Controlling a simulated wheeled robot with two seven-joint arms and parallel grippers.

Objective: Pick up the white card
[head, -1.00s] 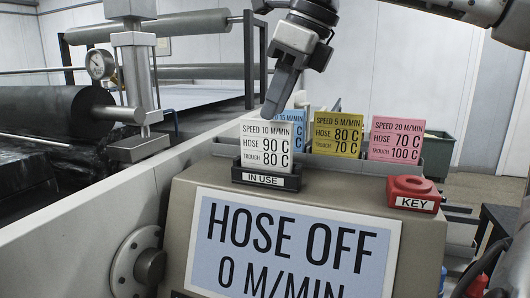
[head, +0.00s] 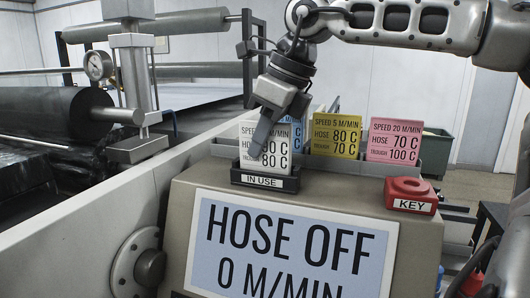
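The white card (head: 280,155) stands upright in the black "IN USE" holder (head: 265,180) on top of the console. Its visible print includes "90 C" and "80 C". My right gripper (head: 257,152) hangs in front of the card, its finger pointing down and covering the card's middle and part of its text. I see the fingers nearly edge-on, so their gap is hidden, and I cannot tell whether they touch the card. My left gripper is not in view.
Blue (head: 293,130), yellow (head: 336,135) and pink (head: 394,141) cards stand in a grey rack behind. A red key block (head: 411,189) sits at right. The "HOSE OFF" screen (head: 290,245) faces me below.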

